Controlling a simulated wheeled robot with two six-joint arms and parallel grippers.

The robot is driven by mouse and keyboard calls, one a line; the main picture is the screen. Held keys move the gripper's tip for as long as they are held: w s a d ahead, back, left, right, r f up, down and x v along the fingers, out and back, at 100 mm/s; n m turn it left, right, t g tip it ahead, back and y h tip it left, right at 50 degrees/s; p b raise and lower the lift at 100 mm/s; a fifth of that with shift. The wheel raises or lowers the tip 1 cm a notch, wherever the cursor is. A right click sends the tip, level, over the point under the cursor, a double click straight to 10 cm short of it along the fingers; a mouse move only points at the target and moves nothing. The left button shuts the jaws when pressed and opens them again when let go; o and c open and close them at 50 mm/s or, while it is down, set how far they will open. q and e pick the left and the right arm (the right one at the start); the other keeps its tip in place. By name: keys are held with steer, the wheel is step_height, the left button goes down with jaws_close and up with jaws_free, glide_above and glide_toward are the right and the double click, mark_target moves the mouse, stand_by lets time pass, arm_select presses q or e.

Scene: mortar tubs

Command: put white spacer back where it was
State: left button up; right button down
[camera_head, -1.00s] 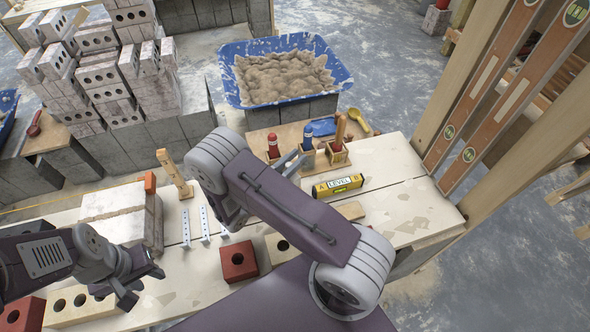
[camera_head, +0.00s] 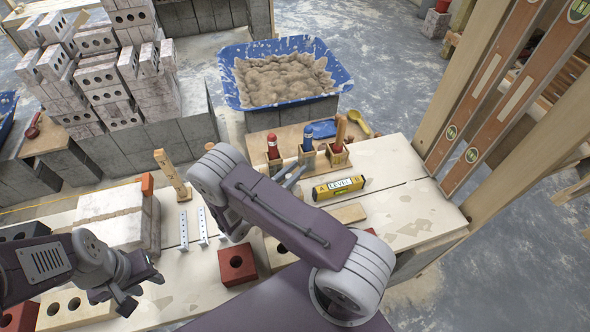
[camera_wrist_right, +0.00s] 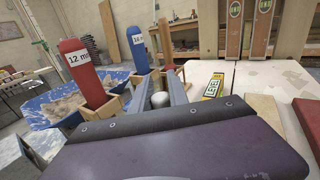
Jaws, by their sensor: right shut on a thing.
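My right gripper (camera_wrist_right: 162,88) is shut on a pale, rounded thing (camera_wrist_right: 160,98), which looks like the white spacer seen end-on between the fingers. In the head view my right gripper (camera_head: 292,175) hovers over the bench, just in front of the wooden holders, and the spacer cannot be made out there. A red piece labelled 12 (camera_wrist_right: 82,72) and a blue piece labelled 16 (camera_wrist_right: 138,48) stand upright in holders beyond the fingers. A third holder (camera_head: 338,158) at the right holds a red and wooden piece. My left gripper (camera_head: 140,288) is empty and looks open, low at the left.
A yellow level (camera_head: 338,188) lies right of my right gripper. A blue mortar tub (camera_head: 285,75) stands behind the holders. Pale bricks (camera_head: 112,218), a red brick (camera_head: 237,264) and metal strips (camera_head: 203,226) occupy the bench's left part. The bench's right end is clear.

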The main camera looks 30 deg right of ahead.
steer(key=c, duration=1.3)
jaws_free()
steer(key=r+v, duration=0.1)
steer(key=v, duration=1.1)
steer(key=s+d+m+g+y, duration=0.5)
steer(key=s+m+g+y, duration=0.5)
steer(key=s+m, duration=0.15)
steer(key=a+r+m+t+y, duration=0.1)
steer(key=m+t+y, duration=0.1)
steer(key=m, duration=0.1)
steer(key=w+a+r+m+t+y, duration=0.1)
steer(key=m+y, duration=0.2)
steer(key=m, duration=0.1)
steer(key=w+a+r+m+t+y, duration=0.1)
steer(key=a+m+t+y, duration=0.1)
steer(key=m, duration=0.2)
steer(key=shift+w+r+t+p, duration=0.25)
steer(key=shift+r+t+p, duration=0.05)
steer(key=shift+r+p, duration=0.1)
